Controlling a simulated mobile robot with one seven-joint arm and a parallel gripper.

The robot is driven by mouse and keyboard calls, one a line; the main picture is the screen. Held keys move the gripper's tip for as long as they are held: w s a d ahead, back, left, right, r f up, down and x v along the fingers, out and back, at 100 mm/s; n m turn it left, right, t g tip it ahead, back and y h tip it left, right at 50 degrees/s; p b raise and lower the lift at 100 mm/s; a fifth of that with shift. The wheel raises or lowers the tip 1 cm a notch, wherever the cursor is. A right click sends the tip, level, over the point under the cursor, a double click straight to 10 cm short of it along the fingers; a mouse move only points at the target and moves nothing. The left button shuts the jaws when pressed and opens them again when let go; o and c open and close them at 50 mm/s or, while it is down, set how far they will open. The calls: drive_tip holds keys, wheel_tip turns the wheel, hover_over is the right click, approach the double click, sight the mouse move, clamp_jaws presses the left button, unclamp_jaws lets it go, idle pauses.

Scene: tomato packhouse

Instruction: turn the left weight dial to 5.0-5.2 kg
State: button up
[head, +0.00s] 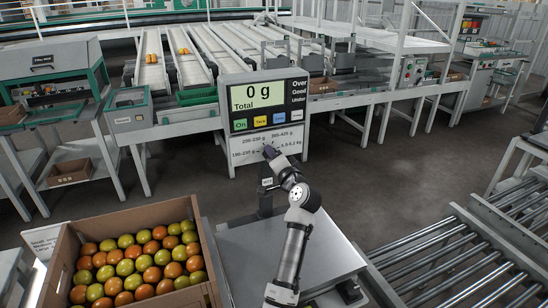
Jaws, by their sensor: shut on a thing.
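The scale's display (263,99) reads "0 g" and "Total" on a green screen. Below it a white dial plate (240,144) carries small weight ranges around its middle. One at the right seems to read 5.0-5.2 kg, but the print is tiny. My gripper (269,152) reaches up to the middle of this plate and is shut on the dial knob there. The knob is mostly hidden by my gripper, so I cannot tell where it points. No second dial can be made out.
The scale's bare metal platform (340,260) lies below my arm. A cardboard box (205,235) of red and green tomatoes stands at the left. A roller conveyor (440,262) is at the right. Grading lanes (190,70) stand behind. The floor at centre right is clear.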

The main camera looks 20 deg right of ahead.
drive_tip(key=o, duration=1)
drive_tip(key=shift+c, duration=0.2)
drive_tip(key=s+b, duration=0.3)
drive_tip(key=s, duration=1.1)
drive_tip(key=shift+d, duration=0.25)
drive_tip(key=shift+w, duration=0.1)
